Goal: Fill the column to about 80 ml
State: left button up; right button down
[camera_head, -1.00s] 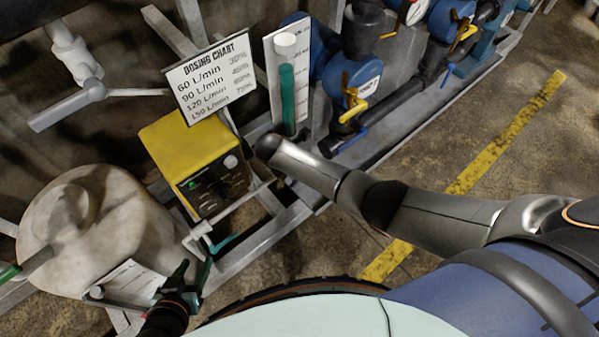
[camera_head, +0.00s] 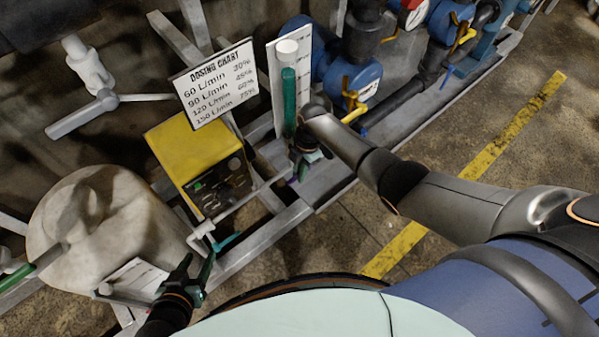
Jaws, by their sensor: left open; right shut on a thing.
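The column (camera_head: 289,100) is a clear upright tube with a white top, mounted on a white scale board (camera_head: 305,70). Green liquid fills most of its visible length, up to just under the white top. The scale figures are too small to read. My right gripper (camera_head: 302,166) is at the foot of the column, partly hidden by my own wrist. It is shut on a small part there, mostly hidden; a bit of purple shows beside the fingers. My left gripper (camera_head: 196,270) is open and empty at the lower left, in front of the pale tank (camera_head: 95,225).
A yellow pump box (camera_head: 190,150) with a dark panel stands left of the column, under the dosing chart (camera_head: 215,82). Blue pipework with yellow-handled valves (camera_head: 355,105) is to the right. Grey frame rails (camera_head: 265,240) run in front. The floor with the yellow stripe is clear.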

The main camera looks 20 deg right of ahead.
dwell(0.4)
jog(key=c, duration=0.9)
grip_release()
jog(key=shift+r, duration=0.1)
notch_tip(320, 180, up, 12)
jog(key=w+d+p, duration=0.1)
jog(key=d+p, duration=0.1)
jog(key=p, duration=0.2)
jog(key=shift+d, duration=0.35)
jog(key=shift+c, duration=0.3)
